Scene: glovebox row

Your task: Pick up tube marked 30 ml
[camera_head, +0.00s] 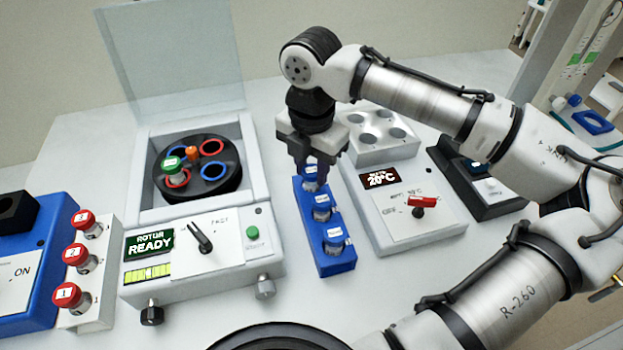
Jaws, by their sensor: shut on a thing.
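A narrow blue rack (333,263) stands on the bench with three blue-capped tubes in a row. The near tube (333,240) and the middle tube (321,208) stand upright in it. My gripper (308,166) points down over the rack's far end and is shut on the far tube (312,180). That tube appears to be still at its place in the rack; its top is partly hidden by the fingers. The white labels are too small to read, so I cannot tell which is marked 30 ml.
A centrifuge (190,268) with its clear lid (175,55) raised stands left; its rotor holds a green-capped tube (173,166). A heater block (413,240) reading 20°C stands close right of the rack. Red-capped tubes (76,254) stand far left. Bench in front of the rack is clear.

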